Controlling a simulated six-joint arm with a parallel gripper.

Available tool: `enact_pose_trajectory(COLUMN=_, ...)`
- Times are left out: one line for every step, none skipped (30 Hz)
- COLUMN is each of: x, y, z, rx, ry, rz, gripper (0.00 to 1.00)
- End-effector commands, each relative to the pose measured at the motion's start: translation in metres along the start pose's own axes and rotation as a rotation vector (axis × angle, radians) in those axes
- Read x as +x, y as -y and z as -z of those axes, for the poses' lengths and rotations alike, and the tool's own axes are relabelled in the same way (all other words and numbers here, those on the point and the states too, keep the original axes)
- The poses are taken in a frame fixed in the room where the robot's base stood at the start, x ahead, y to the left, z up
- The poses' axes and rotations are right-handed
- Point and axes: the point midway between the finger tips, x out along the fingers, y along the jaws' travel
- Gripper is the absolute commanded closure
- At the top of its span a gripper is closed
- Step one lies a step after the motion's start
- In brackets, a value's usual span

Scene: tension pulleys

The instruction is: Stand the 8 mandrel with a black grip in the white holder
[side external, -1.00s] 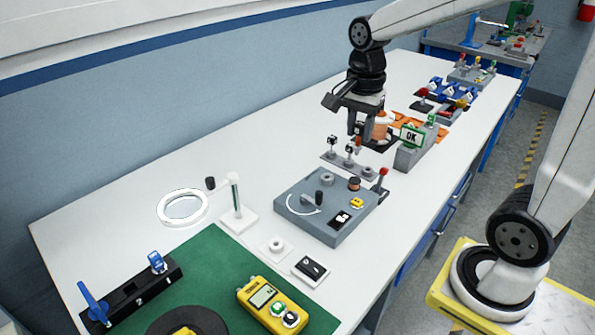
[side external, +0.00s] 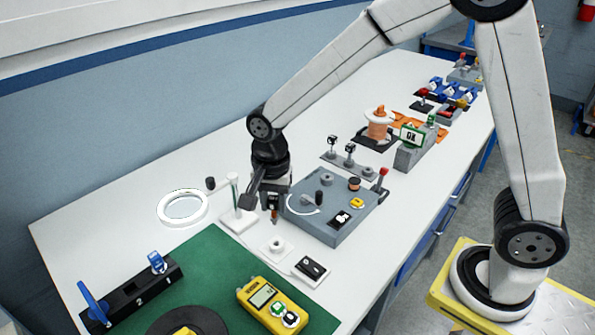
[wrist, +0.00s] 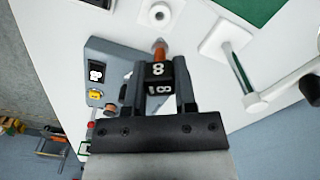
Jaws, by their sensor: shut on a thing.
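The mandrel has a black cube grip (wrist: 158,72) marked 8 and a copper-coloured shaft (wrist: 160,50). My gripper (side external: 273,203) is shut on the grip, which sits between both fingers in the wrist view. In the side view, the mandrel's copper tip (side external: 274,216) hangs below the fingers, above the bench. The white holder (side external: 265,246) is a small square plate with a raised round socket, slightly nearer the camera than the mandrel. The holder also shows at the top of the wrist view (wrist: 148,12), apart from the mandrel.
A grey fixture box (side external: 330,228) stands close to the right of my gripper. A white-based post (side external: 238,220) with a magnifier ring (side external: 183,191) is on the left. A rack (side external: 331,161) with other black-gripped mandrels stands behind. A black-and-white pad (side external: 311,270) lies right of the holder.

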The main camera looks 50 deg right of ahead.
Motion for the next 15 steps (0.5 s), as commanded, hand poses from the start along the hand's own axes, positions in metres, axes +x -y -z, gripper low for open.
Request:
enact_pose_trajectory(x=0.000, y=0.001, z=-0.001, rx=-0.001, ry=0.000, rz=0.000, gripper=1.00)
enact_pose_trajectory(x=0.000, y=0.001, z=-0.001, rx=-0.001, ry=0.000, rz=0.000, gripper=1.00)
enact_pose_trajectory(x=0.000, y=0.001, z=0.000, rx=-0.001, ry=0.000, rz=0.000, gripper=1.00)
enact_pose_trajectory(x=0.000, y=0.000, z=0.000, rx=-0.001, ry=0.000, rz=0.000, gripper=1.00)
enact_pose_trajectory(x=0.001, y=0.000, z=0.000, rx=0.000, ry=0.000, rz=0.000, gripper=1.00)
enact_pose_trajectory(x=0.001, y=0.000, z=0.000, rx=0.000, ry=0.000, rz=0.000, gripper=1.00)
enact_pose_trajectory(x=0.001, y=0.000, z=0.000, rx=0.000, ry=0.000, rz=0.000, gripper=1.00)
enact_pose_trajectory(x=0.002, y=0.000, z=0.000, rx=0.000, ry=0.000, rz=0.000, gripper=1.00)
enact_pose_trajectory(x=0.003, y=0.000, z=0.000, rx=0.000, ry=0.000, rz=-0.001, gripper=1.00)
enact_pose_trajectory(x=0.004, y=0.000, z=0.000, rx=0.000, ry=0.000, rz=-0.001, gripper=1.00)
enact_pose_trajectory(x=0.004, y=0.000, z=0.000, rx=0.000, ry=0.000, rz=-0.001, gripper=1.00)
enact_pose_trajectory(x=0.006, y=0.000, z=0.000, rx=0.000, ry=0.000, rz=-0.001, gripper=1.00)
enact_pose_trajectory(x=0.007, y=0.000, z=0.000, rx=0.000, ry=0.000, rz=-0.001, gripper=1.00)
enact_pose_trajectory(x=0.009, y=0.000, z=0.000, rx=0.000, ry=0.000, rz=-0.001, gripper=1.00)
enact_pose_trajectory(x=0.011, y=0.000, z=0.000, rx=0.000, ry=0.000, rz=-0.001, gripper=1.00)
